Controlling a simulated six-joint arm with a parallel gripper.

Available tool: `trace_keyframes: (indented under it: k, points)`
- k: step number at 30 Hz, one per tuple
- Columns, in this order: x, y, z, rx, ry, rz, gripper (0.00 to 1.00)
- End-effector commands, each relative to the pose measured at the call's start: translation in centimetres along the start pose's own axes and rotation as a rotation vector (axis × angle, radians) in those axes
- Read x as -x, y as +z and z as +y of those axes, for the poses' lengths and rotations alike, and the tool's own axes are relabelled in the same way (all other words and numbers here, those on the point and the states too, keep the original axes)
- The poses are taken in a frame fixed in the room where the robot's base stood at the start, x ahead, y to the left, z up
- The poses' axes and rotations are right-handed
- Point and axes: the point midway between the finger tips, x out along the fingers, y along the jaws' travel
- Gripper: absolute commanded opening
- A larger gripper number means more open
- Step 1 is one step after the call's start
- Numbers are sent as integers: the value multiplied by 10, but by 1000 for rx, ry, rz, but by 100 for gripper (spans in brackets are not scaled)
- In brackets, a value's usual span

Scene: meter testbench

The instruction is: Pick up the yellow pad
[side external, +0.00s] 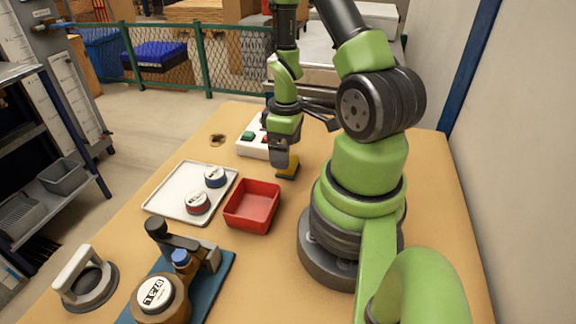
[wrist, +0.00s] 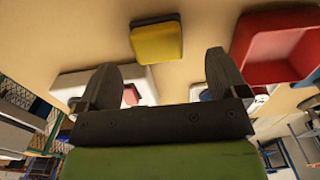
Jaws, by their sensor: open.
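The yellow pad (side external: 289,171) lies on the wooden table, just right of the red tray's far end and partly hidden behind my gripper in the side view. In the wrist view the yellow pad (wrist: 157,42) shows whole, with a dark edge, beyond the fingertips and roughly centred between them. My gripper (side external: 281,168) points down close above the pad. In the wrist view my gripper (wrist: 162,72) has its two dark fingers wide apart with nothing between them. The pad is not between the fingers.
A red tray (side external: 251,207) stands close to the pad; it also shows in the wrist view (wrist: 285,45). A white box with coloured buttons (side external: 250,149) sits behind my gripper. A white tray (side external: 175,207) with two round meters lies left. A blue-based fixture (side external: 218,275) stands in front.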

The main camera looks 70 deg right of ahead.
Motion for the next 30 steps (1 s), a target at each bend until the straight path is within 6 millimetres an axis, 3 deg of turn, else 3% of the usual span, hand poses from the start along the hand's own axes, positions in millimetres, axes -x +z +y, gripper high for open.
trace_keyframes:
  k: [9,18,25,30]
  points:
    - [-39,3,2,-2,-3,-2,92]
    - [-42,3,2,-1,-1,0,92]
    - [-42,3,2,-1,-1,0,39]
    - [-42,3,2,-1,-1,0,34]
